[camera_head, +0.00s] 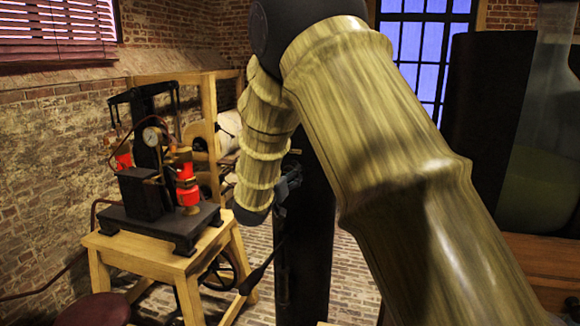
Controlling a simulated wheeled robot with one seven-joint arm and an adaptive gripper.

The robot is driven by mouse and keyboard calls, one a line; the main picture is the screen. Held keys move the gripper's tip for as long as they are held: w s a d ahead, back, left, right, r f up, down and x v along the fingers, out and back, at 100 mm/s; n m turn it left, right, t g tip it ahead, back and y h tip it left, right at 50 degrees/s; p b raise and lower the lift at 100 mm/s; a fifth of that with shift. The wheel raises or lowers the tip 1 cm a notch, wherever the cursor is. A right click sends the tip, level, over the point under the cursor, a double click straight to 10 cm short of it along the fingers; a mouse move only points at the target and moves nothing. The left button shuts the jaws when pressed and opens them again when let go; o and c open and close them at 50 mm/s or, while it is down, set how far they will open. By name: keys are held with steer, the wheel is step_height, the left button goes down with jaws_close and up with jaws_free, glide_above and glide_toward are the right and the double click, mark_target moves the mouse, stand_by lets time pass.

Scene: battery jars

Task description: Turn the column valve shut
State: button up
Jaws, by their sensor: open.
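I cannot make out a column valve with certainty. A tall dark column (305,250) stands at the middle, partly hidden behind my arm. A tall glass vessel (540,130) with greenish liquid low in it is cut off at the right edge; no valve shows on it. My gripper (288,187) is a small dark shape beside the end of my arm, in front of or beside the dark column. It is open, but its fingertips are hard to see. I cannot tell whether it touches anything. My large arm hides much of the middle and right.
A wooden stand (150,258) at left carries a dark apparatus (145,195) with red parts and a round gauge (152,136). A dark red round top (95,310) is at bottom left. A wooden surface (545,258) is at right. Some brick floor (345,275) is clear.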

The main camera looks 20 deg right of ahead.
mark_target(289, 171)
steer(key=w, duration=0.2)
steer(key=w+d+p, duration=0.1)
steer(key=shift+w+f, duration=0.15)
steer(key=shift+f, duration=0.2)
steer(key=shift+w+d+r, duration=0.1)
steer(key=shift+d, duration=0.1)
steer(key=shift+s+d+r, duration=0.3)
steer(key=shift+s+r, duration=0.1)
steer(key=shift+s, duration=0.1)
steer(key=shift+w+a+f, duration=0.1)
steer(key=shift+w+f, duration=0.3)
steer(key=shift+w, duration=0.25)
steer(key=shift+c, duration=1)
steer(key=shift+s+r, duration=0.2)
steer(key=shift+s, duration=0.1)
steer(key=c, duration=0.6)
steer(key=shift+c, duration=1.2)
